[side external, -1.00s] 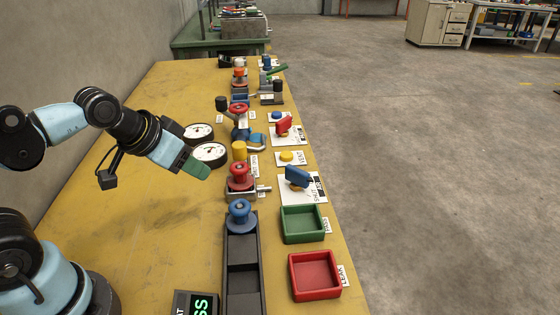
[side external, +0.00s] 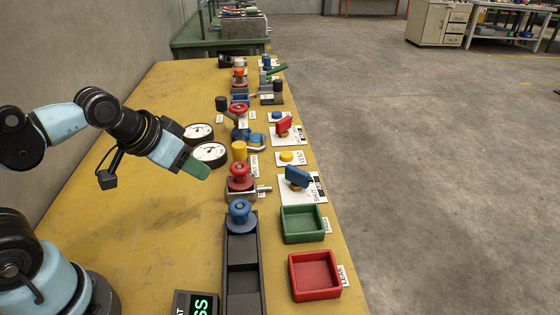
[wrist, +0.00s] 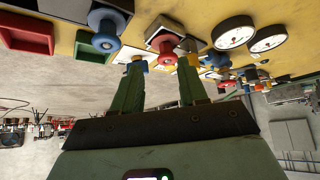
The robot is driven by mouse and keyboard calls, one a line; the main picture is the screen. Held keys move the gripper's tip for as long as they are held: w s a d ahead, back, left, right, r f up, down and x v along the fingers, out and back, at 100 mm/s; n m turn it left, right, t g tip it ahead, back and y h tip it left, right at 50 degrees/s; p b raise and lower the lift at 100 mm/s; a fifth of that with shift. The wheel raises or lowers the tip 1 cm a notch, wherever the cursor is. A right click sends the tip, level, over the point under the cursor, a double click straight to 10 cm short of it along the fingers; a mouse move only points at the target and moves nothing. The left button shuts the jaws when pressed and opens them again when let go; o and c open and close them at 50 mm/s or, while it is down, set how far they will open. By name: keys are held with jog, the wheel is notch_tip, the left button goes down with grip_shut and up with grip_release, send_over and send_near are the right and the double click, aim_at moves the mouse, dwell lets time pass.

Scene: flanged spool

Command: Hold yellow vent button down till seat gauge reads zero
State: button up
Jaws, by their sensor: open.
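The yellow vent button (side external: 287,156) sits on a white plate marked VENT, right of the middle of the bench. Nothing touches it. Two round white gauges, the far one (side external: 197,132) and the near one (side external: 209,154), lie left of the fixtures. They also show at the top right of the wrist view (wrist: 233,32), (wrist: 268,39). Their readings are too small to tell, and I cannot tell which is the seat gauge. My gripper (side external: 196,170) is in the air left of the red spool. Its green fingers (wrist: 160,72) are apart and empty in the wrist view.
A yellow cylinder (side external: 239,150) and a red spool (side external: 239,173) stand between my gripper and the button. A blue spool (side external: 239,212), green tray (side external: 302,238) and red tray (side external: 291,276) are nearer.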

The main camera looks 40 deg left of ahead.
jog(key=shift+w+r, duration=0.1)
jog(key=c, duration=0.4)
jog(key=shift+w+r, duration=0.25)
jog(key=shift+c, duration=1.2)
jog(key=w+r, duration=0.1)
jog(key=w, duration=0.1)
jog(key=w+r+n+g, duration=0.1)
jog(key=w+r, duration=0.1)
jog(key=w+r+n, duration=0.1)
jog(key=w, duration=0.1)
jog(key=shift+w+r, duration=0.35)
jog(key=shift+r, duration=0.05)
grip_shut()
jog(key=w+d+f+n+g+y, duration=0.1)
jog(key=w+f+n+g, duration=0.1)
jog(key=w, duration=0.8)
jog(key=w+d+f+n+g+y, duration=0.1)
jog(key=w+n, duration=0.4)
jog(key=w, duration=0.5)
jog(key=shift+w+f+g, duration=0.3)
jog(key=shift+f+g, duration=0.05)
jog(key=shift+g, duration=0.05)
